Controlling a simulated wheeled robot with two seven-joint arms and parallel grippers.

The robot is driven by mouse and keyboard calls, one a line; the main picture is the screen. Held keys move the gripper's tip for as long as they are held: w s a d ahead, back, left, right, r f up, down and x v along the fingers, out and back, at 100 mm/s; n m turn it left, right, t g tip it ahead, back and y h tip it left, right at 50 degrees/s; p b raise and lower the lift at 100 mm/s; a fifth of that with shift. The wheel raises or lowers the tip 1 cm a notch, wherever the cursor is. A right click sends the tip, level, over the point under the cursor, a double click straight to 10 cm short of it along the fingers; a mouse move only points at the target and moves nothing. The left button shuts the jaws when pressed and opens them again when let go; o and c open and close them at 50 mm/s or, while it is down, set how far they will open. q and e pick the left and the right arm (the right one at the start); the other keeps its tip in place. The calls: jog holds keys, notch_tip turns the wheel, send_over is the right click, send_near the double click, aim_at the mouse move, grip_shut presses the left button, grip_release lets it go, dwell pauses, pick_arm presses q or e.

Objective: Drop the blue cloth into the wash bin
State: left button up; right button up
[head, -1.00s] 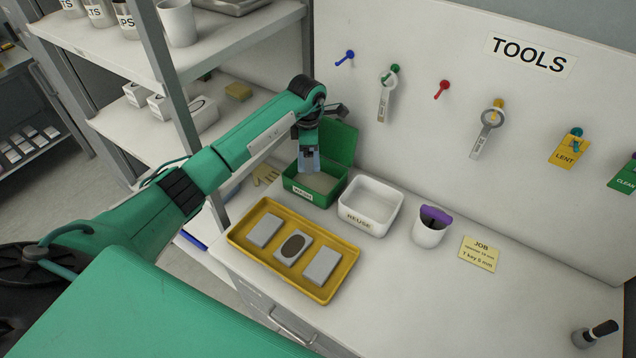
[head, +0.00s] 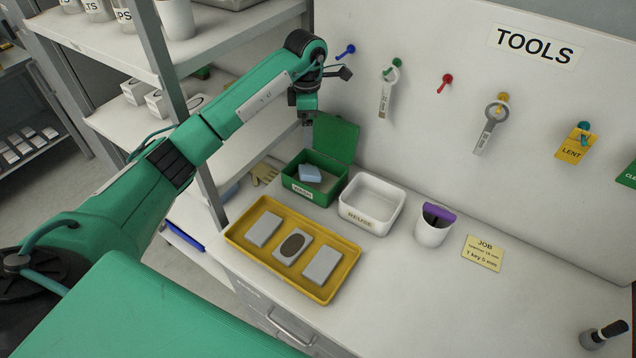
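The blue cloth (head: 310,173) lies folded inside the green wash bin (head: 322,196), whose lid (head: 335,138) stands open at the back. The cloth sits towards the left of the bin and nothing touches it from above. My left gripper (head: 306,117) is above the bin, clear of the cloth and empty. It is small and seen from the side, so its finger opening is not clear. My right gripper is not in view.
A white REUSE bin (head: 374,224) stands right of the wash bin. A yellow tray (head: 317,291) with grey blocks lies in front. A white cup (head: 430,234) holds something purple. A shelf post (head: 180,100) stands at left. The bench's right side is mostly clear.

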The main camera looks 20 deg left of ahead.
pick_arm(q)
jog(key=shift+r+b, duration=0.4)
jog(key=shift+r, duration=2)
